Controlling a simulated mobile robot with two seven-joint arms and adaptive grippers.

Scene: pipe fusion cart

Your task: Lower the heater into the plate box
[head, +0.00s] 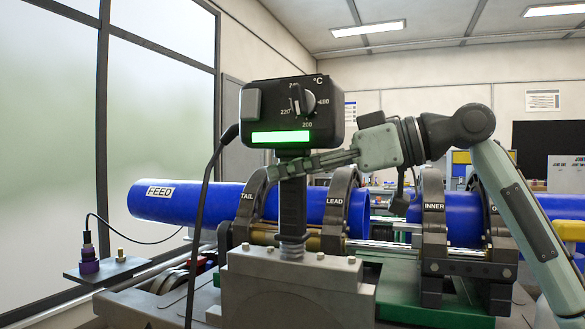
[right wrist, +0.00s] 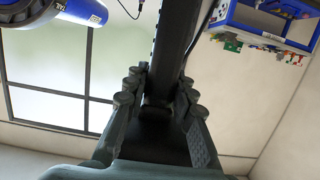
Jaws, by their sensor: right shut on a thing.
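The heater (head: 292,115) is a black control box with a temperature dial and a lit green display, upright on a black ribbed handle. My right gripper (head: 292,165) comes from the right and is shut on the handle just under the control box. In the right wrist view its fingers (right wrist: 158,100) sit on both sides of the black handle (right wrist: 172,50). The plate box (head: 297,285) is a grey bolted block directly below. The handle's lower end meets the box's top; the heater plate is hidden, so its depth inside cannot be told. My left gripper is not in view.
Behind stand the dark clamp rings marked TAIL, LEAD (head: 335,213) and INNER (head: 433,235), holding blue pipe (head: 165,203). A black cable (head: 203,215) hangs left of the heater. A shelf with a purple-black connector (head: 88,258) is at left.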

